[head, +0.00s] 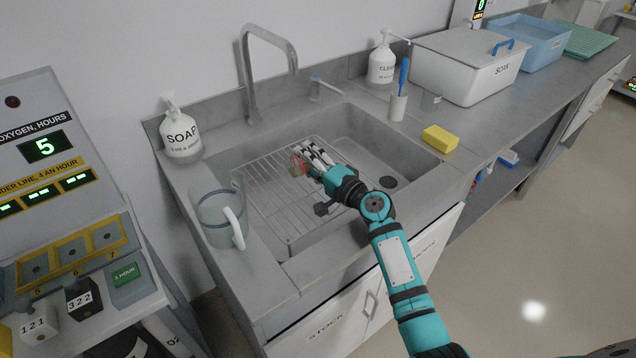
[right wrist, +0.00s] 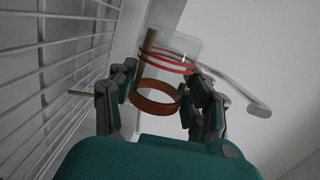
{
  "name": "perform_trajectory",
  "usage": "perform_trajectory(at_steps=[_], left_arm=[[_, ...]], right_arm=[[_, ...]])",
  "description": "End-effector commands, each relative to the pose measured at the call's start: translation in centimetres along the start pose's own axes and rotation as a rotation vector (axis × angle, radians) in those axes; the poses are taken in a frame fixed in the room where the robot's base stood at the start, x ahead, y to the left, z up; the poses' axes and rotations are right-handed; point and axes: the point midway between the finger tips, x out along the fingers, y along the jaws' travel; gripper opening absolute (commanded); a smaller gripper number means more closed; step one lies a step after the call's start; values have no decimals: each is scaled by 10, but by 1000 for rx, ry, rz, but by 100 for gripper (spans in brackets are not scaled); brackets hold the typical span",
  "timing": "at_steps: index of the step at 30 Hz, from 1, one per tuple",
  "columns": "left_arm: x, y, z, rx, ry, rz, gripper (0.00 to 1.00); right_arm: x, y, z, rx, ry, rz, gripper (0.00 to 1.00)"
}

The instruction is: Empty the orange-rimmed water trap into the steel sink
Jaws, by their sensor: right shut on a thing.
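The water trap (right wrist: 174,47) is a small clear cup with red lines around it and an orange rim (right wrist: 158,110). My right gripper (right wrist: 164,90) is shut on it, with fingers on both sides. The trap looks tipped well over, its rim facing back toward the wrist. In the head view my right gripper (head: 313,163) and the trap (head: 297,165) are inside the steel sink (head: 345,130), above the wire rack (head: 268,205). I cannot tell whether any water is in the trap. My left gripper is not in view.
A clear jug (head: 213,217) stands on the sink's left ledge, near a soap bottle (head: 182,138). The faucet (head: 248,80) rises behind the basin. A yellow sponge (head: 440,139), a brush holder (head: 397,107) and a soak bin (head: 465,72) are to the right.

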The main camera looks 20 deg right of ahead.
Motion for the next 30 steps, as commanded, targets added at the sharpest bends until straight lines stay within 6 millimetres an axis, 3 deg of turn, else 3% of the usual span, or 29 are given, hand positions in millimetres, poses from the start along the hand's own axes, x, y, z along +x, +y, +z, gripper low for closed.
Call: perform_trajectory(at_steps=[30], left_arm=[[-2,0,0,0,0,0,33]], right_arm=[[0,-2,-3,96,0,-12,17]])
